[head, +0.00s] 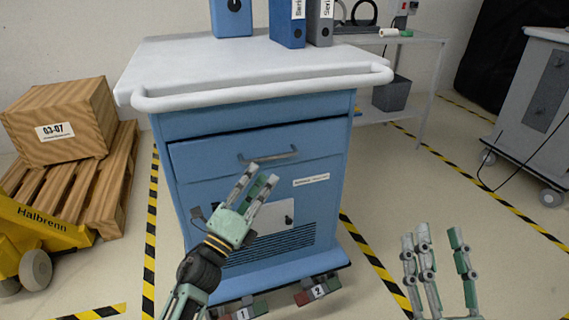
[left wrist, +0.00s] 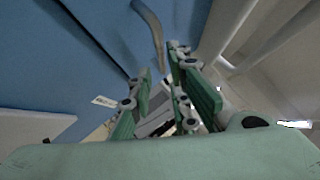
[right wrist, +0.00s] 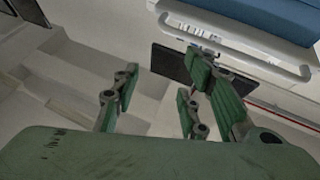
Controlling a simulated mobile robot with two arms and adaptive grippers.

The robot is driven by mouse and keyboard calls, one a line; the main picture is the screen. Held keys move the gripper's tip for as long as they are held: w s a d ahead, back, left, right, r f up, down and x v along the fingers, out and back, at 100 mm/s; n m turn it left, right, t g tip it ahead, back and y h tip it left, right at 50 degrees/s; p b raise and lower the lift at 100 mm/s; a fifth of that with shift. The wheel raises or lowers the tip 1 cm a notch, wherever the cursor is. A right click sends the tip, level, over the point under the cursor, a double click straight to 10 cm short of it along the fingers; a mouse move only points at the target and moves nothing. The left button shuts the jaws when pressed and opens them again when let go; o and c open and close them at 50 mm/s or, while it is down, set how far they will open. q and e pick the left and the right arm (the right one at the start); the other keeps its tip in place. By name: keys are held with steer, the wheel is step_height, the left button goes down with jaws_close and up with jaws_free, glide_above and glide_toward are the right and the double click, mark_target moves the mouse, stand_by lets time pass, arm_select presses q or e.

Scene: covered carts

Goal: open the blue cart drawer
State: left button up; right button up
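The blue cart (head: 185,185) has a white top. Its drawer front (head: 215,155) carries a grey bar handle (head: 268,155). A dark gap runs along the drawer's top edge; I cannot tell whether the drawer is slightly out. My left gripper (head: 260,177) is in front of the drawer, just below the handle, with fingers apart and nothing held. In the left wrist view the handle (left wrist: 150,32) lies just beyond the open fingertips (left wrist: 158,65), apart from them as far as I can see. My right gripper (head: 435,240) is open and empty, low to the cart's right.
Blue and grey binders (head: 287,25) and a blue box (head: 231,18) stand on the cart top. A wooden crate (head: 60,125) on pallets and a yellow pallet jack (head: 35,230) are at left. A grey cart (head: 540,95) is at right.

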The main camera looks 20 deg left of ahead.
mark_target(274, 157)
arm_select(q)
steer(key=x, duration=0.7)
steer(key=shift+w+d+r, duration=0.1)
steer(key=shift+w+r, duration=0.1)
steer(key=shift+r, duration=0.05)
arm_select(e)
steer(key=shift+s+r+t, duration=0.35)
steer(key=shift+r, duration=0.2)
steer(key=shift+s+r+t, duration=0.35)
steer(key=shift+r, duration=0.15)
arm_select(q)
steer(key=shift+c, duration=0.4)
jaws_close()
